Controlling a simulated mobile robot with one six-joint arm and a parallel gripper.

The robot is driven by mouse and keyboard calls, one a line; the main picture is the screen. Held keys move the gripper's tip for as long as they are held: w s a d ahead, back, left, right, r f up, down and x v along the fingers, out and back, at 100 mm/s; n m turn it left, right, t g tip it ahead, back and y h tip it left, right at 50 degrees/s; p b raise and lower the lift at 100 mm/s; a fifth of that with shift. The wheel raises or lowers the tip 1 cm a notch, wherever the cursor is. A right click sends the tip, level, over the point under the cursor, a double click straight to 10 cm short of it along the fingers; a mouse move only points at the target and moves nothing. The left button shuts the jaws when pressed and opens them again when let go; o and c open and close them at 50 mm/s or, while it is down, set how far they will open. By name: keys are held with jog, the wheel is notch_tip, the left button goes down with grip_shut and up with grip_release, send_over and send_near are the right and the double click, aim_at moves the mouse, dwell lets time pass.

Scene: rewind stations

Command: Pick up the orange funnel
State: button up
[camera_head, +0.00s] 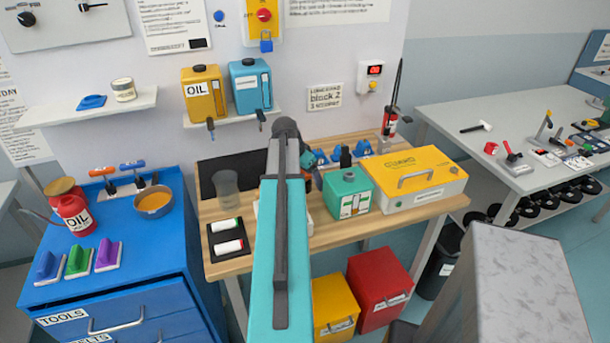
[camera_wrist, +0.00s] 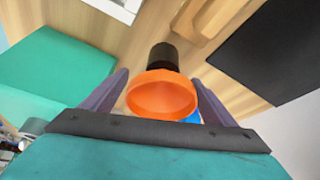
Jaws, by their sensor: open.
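The orange funnel (camera_wrist: 162,94) is in the middle of the wrist view, its round wide mouth facing the camera. A dark cylindrical piece (camera_wrist: 164,57) shows just beyond it; I cannot tell whether it belongs to the funnel. My gripper (camera_wrist: 160,80) is open, with one finger on each side of the funnel and a gap showing beside it. I see no grip on it. In the head view my teal arm covers the middle of the wooden bench (camera_head: 330,238), and I cannot make out the funnel there.
A green jug (camera_head: 347,194) and a yellow-lidded case (camera_head: 412,180) stand right of my arm. A clear cup (camera_head: 227,188) and a black tray (camera_head: 212,254) stand left. An oil bottle (camera_head: 203,93) and a blue bottle (camera_head: 250,86) sit on the shelf above.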

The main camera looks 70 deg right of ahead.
dwell(0.3)
jog(key=c, duration=1.1)
jog(key=shift+o, duration=0.2)
jog(key=shift+r, duration=0.15)
jog(key=shift+r+b, duration=1.25)
jog(key=shift+r, duration=3.65)
